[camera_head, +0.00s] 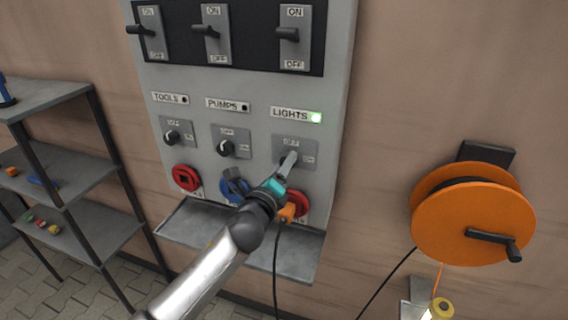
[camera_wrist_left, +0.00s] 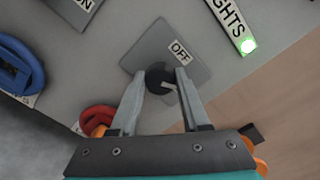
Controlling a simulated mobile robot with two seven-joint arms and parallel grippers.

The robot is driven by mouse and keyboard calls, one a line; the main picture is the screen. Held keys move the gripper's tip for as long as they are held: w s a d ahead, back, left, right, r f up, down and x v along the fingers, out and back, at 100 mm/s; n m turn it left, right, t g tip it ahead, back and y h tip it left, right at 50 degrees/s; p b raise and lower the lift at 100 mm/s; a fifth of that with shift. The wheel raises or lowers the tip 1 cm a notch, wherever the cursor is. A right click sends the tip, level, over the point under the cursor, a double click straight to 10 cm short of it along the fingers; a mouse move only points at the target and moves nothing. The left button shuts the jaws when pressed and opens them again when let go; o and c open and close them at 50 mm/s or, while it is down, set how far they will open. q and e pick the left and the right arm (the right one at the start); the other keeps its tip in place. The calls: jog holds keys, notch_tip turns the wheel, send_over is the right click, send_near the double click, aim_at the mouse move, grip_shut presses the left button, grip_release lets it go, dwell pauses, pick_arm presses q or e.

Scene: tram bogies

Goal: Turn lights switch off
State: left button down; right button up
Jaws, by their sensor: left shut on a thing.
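The lights switch is a rotary knob on a grey square plate (camera_head: 294,144) under the LIGHTS label (camera_head: 290,113), whose green lamp (camera_head: 316,118) is lit. My left gripper (camera_head: 289,162) is at this knob and hides most of it in the head view. In the left wrist view the black knob (camera_wrist_left: 160,79) sits between the two fingers of my left gripper (camera_wrist_left: 161,92), which are shut on it. A white pointer mark shows on the knob. The OFF label (camera_wrist_left: 180,51) is on the plate beyond it. My right gripper is not in view.
TOOLS (camera_head: 172,136) and PUMPS (camera_head: 226,147) knobs are to the left, with dark lamps. Red and blue sockets lie below, one with an orange plug (camera_head: 287,212) and cable. An orange cable reel (camera_head: 472,213) hangs at right; shelves (camera_head: 60,170) stand at left.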

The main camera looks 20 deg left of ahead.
pick_arm(q)
jog(key=n, duration=0.4)
jog(key=n+p, duration=0.1)
jog(key=n, duration=0.3)
jog(key=n+p, duration=0.1)
jog(key=n, duration=0.3)
jog(key=shift+f, duration=0.25)
jog(key=shift+n, duration=0.3)
jog(key=shift+c, duration=1.9)
grip_release()
jog(key=shift+s, duration=0.1)
jog(key=s, duration=1.5)
jog(key=shift+a+b, duration=0.3)
jog(key=shift+b, duration=0.15)
